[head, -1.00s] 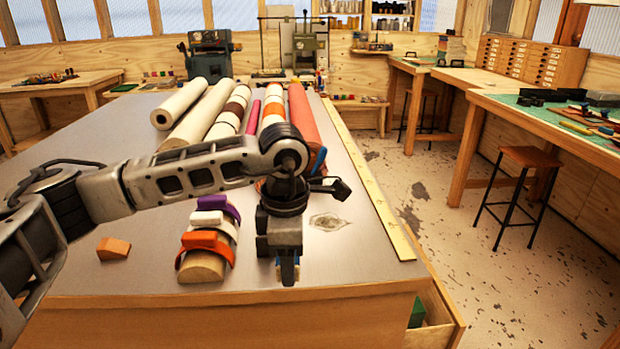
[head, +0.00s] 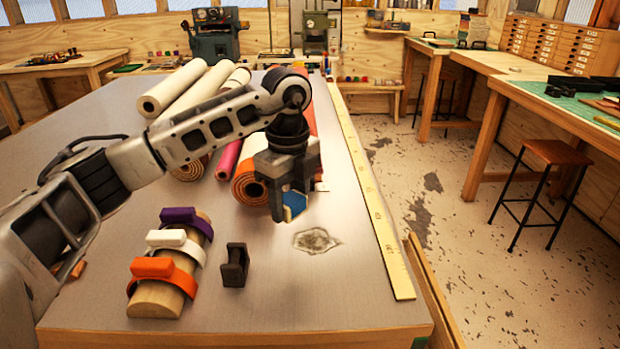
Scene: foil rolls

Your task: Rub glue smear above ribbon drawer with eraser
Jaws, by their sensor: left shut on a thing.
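The glue smear (head: 316,240) is a grey, irregular patch on the metal tabletop near its front right. My left gripper (head: 290,213) is shut on a small blue and pale eraser (head: 295,202). It points down, just up and left of the smear in the head view. The eraser appears to be above the tabletop; the exact gap cannot be told. An open drawer (head: 428,290) juts out at the table's right front, mostly cut off, so its contents barely show. My right gripper is not in view.
A wooden half-round holder (head: 157,300) carries orange, white and purple banded pieces at the front left. A small black stand (head: 235,265) is beside it. Several rolls (head: 196,92) lie behind my arm. A yellow ruler (head: 372,195) runs along the right edge.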

